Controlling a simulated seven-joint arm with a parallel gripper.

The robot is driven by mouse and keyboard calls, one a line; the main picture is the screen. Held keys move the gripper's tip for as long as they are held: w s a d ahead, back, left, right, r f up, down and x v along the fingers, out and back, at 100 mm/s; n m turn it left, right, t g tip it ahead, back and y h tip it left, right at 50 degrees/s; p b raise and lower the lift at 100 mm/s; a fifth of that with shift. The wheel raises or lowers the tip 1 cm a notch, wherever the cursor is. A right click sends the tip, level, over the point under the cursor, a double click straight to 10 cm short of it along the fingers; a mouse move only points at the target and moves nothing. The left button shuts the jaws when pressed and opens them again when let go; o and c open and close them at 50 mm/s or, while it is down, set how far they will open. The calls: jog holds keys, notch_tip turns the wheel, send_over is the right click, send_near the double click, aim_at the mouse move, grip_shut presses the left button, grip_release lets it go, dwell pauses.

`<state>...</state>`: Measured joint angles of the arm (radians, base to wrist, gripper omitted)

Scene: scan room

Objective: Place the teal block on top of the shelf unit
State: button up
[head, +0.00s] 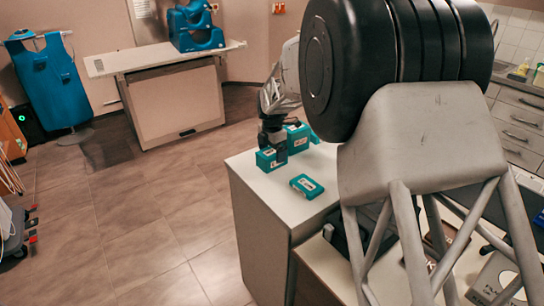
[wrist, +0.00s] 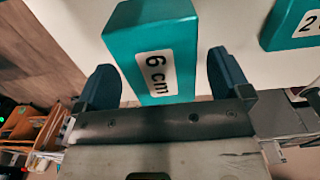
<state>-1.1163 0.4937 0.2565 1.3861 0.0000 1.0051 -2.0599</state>
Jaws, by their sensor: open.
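A teal block with a white "6 cm" label (wrist: 155,45) lies between the two dark fingers of my gripper (wrist: 164,76) in the wrist view. The fingers are open, with a small gap on the right; contact on the left is unclear. In the head view my gripper (head: 272,143) is down at a teal block (head: 267,161) on a white-topped cabinet (head: 262,196). Another teal block (head: 299,140) stands just behind, and a flat teal block (head: 306,186) lies in front. I cannot tell which furniture is the shelf unit.
A second labelled teal block (wrist: 293,22) is at the wrist view's upper right. In the head view a white table (head: 160,58) bears blue supports (head: 195,28). A blue apron (head: 50,80) hangs at left. Open tiled floor (head: 140,210) lies left of the cabinet.

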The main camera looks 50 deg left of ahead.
aim_at(272, 151)
notch_tip(272, 151, up, 9)
jog(key=shift+r, duration=0.2)
dwell(0.3)
dwell(0.9)
